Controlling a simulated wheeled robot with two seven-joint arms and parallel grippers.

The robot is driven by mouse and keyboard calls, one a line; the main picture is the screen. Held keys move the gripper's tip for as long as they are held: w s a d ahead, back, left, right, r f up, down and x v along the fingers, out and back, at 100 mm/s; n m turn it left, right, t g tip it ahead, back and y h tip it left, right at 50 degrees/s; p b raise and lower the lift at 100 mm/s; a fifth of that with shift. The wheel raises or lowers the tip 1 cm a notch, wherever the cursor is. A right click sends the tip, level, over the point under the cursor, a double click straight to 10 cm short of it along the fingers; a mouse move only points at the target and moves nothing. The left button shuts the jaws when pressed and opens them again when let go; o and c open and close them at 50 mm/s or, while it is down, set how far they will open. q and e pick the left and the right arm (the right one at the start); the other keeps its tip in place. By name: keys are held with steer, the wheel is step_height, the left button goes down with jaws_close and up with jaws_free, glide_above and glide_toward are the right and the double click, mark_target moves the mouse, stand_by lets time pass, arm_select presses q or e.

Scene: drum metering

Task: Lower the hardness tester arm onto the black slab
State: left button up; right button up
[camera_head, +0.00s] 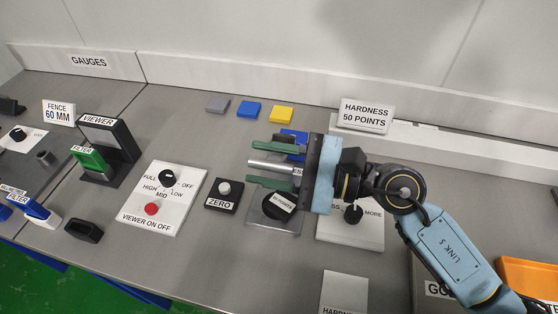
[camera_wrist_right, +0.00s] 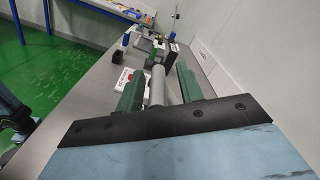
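My right gripper (camera_head: 255,165) has two green fingers spread apart above the tester area, pointing left. A silver cylindrical bar (camera_head: 270,168) lies between them along their length, with gaps on both sides; it also shows in the right wrist view (camera_wrist_right: 157,86). I cannot tell whether the bar is the tester arm. Whether that dark piece is the black slab is unclear. The gripper partly hides this area. My left gripper is out of view.
Grey (camera_head: 217,104), blue (camera_head: 248,109) and yellow (camera_head: 281,114) slabs lie behind. A ZERO button (camera_head: 223,191) and a viewer control panel (camera_head: 160,205) stand to the left. A knob panel (camera_head: 340,232) lies below my wrist. A HARDNESS sign (camera_head: 367,115) stands behind.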

steer(key=shift+d, duration=0.1)
